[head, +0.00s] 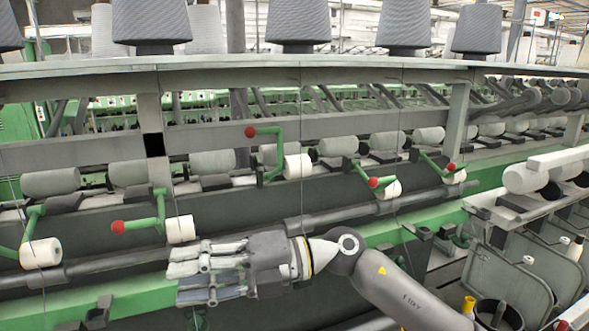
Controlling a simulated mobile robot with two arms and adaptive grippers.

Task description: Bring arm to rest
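My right arm (385,285) comes in from the lower right. Its grey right gripper (178,273) points left in front of the spinning frame (300,75). Its fingers are stretched out straight, apart from one another, with nothing visible between them. It hides part of the long dark rail and green beam behind it. My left gripper is not in view.
Green levers with red knobs (249,132) and white rollers (180,229) stick out from the machine close above the gripper. Grey yarn cones (298,22) stand on top. Crowded bins, including a black one (498,314), and bobbins lie at lower right.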

